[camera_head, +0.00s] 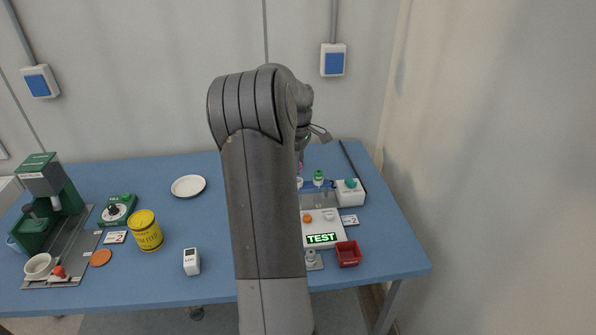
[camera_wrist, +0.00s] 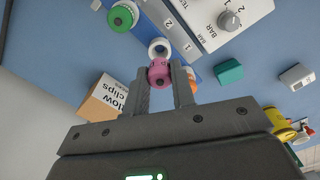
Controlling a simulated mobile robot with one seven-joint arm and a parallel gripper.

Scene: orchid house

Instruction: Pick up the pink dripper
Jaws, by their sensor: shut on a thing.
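The pink dripper (camera_wrist: 159,72) is between the two fingers of my gripper (camera_wrist: 161,78) in the wrist view, and the fingers are shut on it. A white ring (camera_wrist: 159,47) shows just beyond it; I cannot tell whether the two touch. In the head view, my arm hides most of the gripper, and only a small bit of pink (camera_head: 300,168) shows beside it near the back of the table.
A green-capped dripper (camera_head: 318,178) stands close by on the right. A white box with a teal knob (camera_head: 350,192), a TEST panel (camera_head: 321,238) and a red tray (camera_head: 348,254) are nearby. A white plate (camera_head: 188,186) and yellow tin (camera_head: 145,231) are left.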

